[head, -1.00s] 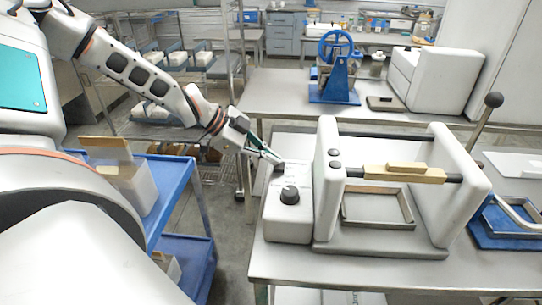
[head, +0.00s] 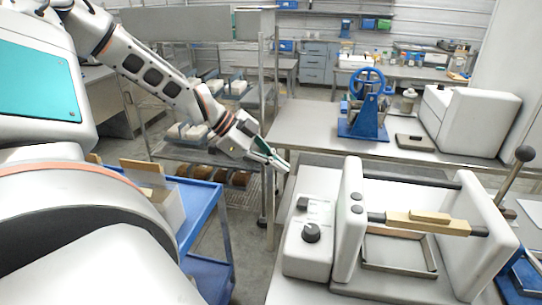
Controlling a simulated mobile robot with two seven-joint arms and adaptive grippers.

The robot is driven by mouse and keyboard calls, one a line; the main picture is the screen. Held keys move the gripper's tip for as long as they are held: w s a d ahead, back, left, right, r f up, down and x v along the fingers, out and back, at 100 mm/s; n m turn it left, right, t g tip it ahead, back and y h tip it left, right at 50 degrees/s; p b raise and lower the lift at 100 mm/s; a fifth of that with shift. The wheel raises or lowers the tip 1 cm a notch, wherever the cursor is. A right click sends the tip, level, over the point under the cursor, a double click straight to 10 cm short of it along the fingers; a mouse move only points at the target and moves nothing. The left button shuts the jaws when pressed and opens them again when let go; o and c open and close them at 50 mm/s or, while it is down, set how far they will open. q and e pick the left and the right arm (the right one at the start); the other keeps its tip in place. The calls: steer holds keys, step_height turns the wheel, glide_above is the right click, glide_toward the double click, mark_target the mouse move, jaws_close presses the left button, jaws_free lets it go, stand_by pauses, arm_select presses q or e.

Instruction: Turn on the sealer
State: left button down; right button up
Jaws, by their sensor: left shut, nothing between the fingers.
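The sealer (head: 346,255) is a white machine on the metal table in the head view, with two upright side walls and a wooden-handled bar between them. Its control box (head: 308,262) on the left has a black round knob (head: 311,233) and a small dark switch (head: 303,203) on top. My left gripper (head: 286,167) is shut and empty. It appears just behind the control box's far end, apart from the knob and the switch. My right gripper is not in view.
A blue cart (head: 204,215) with an open box stands at the left. A blue hand-wheel device (head: 365,115) and a white machine (head: 470,120) stand on the back table. A black-knobbed lever (head: 525,154) rises at the sealer's right. Floor shows between cart and table.

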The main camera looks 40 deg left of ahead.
arm_select(q)
steer(key=v, duration=0.3)
steer(key=shift+w+a+r, duration=0.15)
steer(key=shift+a, duration=0.1)
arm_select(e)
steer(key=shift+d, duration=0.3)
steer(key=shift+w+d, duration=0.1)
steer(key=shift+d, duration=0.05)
